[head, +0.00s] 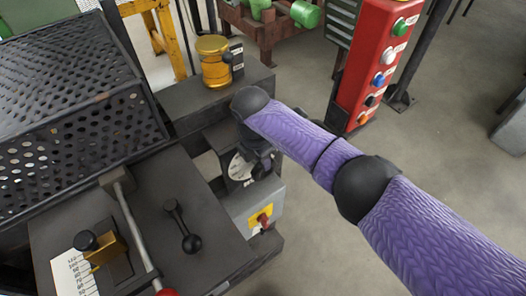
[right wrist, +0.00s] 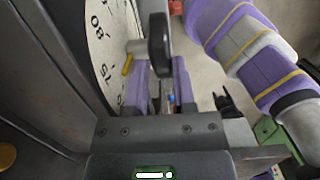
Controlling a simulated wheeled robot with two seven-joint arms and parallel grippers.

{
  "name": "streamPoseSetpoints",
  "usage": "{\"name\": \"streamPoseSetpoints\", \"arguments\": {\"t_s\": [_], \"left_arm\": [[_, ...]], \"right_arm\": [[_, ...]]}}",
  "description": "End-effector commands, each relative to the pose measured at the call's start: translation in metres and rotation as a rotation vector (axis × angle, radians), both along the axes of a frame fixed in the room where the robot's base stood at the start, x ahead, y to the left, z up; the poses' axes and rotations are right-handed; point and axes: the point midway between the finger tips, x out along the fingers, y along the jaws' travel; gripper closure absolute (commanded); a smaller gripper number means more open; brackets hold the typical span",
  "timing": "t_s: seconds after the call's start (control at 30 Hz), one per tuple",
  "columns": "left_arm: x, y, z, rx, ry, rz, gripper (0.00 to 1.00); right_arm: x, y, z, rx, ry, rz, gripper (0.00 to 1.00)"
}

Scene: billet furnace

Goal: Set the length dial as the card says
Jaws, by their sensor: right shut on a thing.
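The length dial (head: 240,168) is a round white face on the front of the dark machine block, partly covered by my right gripper in the head view. In the right wrist view the dial face (right wrist: 98,45) fills the left side, with black numbers including 80, and a small yellow pointer (right wrist: 127,65) at its edge. My right gripper (head: 262,162) is at the dial. In the right wrist view its purple fingers (right wrist: 160,85) are shut on the dial's dark handle (right wrist: 158,42). My left gripper is not in view. I cannot make out a card.
A brass cylinder (head: 213,62) stands on the block behind the dial. A grey box with a red switch (head: 263,218) is below. A lever (head: 182,228), a brass slider on a scale (head: 104,250) and a perforated guard (head: 70,80) are left. A red button post (head: 376,65) stands right.

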Motion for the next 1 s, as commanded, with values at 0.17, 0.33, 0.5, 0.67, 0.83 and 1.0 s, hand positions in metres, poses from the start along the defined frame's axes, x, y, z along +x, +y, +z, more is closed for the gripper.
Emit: {"name": "streamPoseSetpoints", "arguments": {"t_s": [0.17, 0.33, 0.5, 0.67, 0.83, 1.0], "left_arm": [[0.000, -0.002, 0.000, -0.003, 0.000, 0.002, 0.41], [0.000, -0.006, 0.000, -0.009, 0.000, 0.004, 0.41], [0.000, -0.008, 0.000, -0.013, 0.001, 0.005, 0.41], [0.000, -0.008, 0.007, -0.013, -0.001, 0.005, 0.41], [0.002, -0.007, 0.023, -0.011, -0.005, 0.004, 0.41], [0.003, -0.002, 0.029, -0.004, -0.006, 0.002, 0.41]], "right_arm": [[0.000, 0.001, 0.000, -0.005, -0.005, 0.001, 1.00], [0.000, 0.001, 0.000, -0.005, -0.006, 0.001, 0.53], [0.000, 0.001, 0.000, -0.004, -0.005, 0.001, 0.53], [0.000, 0.002, 0.014, -0.002, -0.007, 0.002, 0.53], [-0.003, 0.007, 0.059, -0.003, -0.010, 0.003, 0.53], [-0.006, 0.010, 0.091, -0.003, -0.008, 0.003, 0.53]]}}
